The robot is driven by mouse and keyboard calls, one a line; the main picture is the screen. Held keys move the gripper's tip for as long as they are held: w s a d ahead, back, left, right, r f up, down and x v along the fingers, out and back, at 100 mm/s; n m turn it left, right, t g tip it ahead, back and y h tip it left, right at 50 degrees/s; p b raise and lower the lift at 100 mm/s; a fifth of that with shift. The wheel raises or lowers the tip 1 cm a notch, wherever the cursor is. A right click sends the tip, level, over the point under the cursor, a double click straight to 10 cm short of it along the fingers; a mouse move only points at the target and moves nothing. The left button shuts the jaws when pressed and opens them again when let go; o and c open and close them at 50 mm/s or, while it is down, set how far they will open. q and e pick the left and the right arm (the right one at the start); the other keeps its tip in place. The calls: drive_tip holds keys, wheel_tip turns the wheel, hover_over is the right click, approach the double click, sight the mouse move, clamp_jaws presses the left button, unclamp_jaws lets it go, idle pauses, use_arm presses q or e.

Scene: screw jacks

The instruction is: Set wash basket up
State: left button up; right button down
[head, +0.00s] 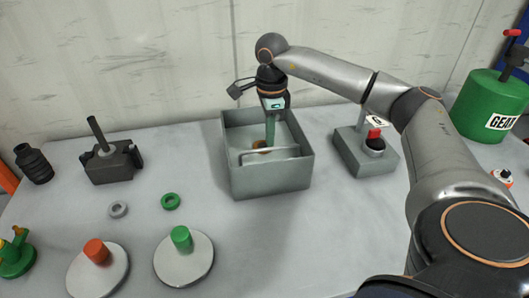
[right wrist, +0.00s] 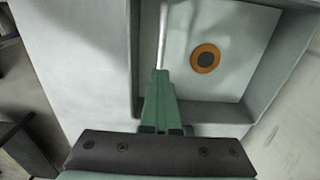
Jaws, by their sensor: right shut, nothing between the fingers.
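A grey open-topped box (head: 270,184) stands on the table in the middle of the head view. A thin pale bar (head: 258,153) spans its inside near the front wall; I cannot tell whether it belongs to a separate basket. The bar also shows in the right wrist view (right wrist: 162,35). A small orange ring with a dark centre (right wrist: 205,58) lies on the pale floor inside. My right gripper (head: 270,143) points down into the box, its green fingers shut and empty. In the wrist view the fingertips (right wrist: 160,76) appear close to the bar's end; contact is unclear. My left gripper is out of view.
A grey block with a red button (head: 374,138) stands right of the box. A green GEAR drum (head: 487,105) is at far right. A dark block with a lever (head: 110,163), loose rings (head: 171,201) and discs with an orange peg (head: 97,252) and green peg (head: 181,239) are left.

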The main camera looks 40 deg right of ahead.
drive_tip(key=shift+r, duration=0.2)
drive_tip(key=shift+r+p, duration=0.35)
drive_tip(key=shift+p, duration=0.15)
drive_tip(key=shift+r+p, duration=0.35)
drive_tip(key=shift+r+p, duration=1.25)
drive_tip(key=shift+r, duration=0.25)
drive_tip(key=shift+s, duration=0.1)
drive_tip(key=c, duration=1.6)
unclamp_jaws()
drive_tip(key=c, duration=0.7)
unclamp_jaws()
drive_tip(key=shift+r, duration=0.1)
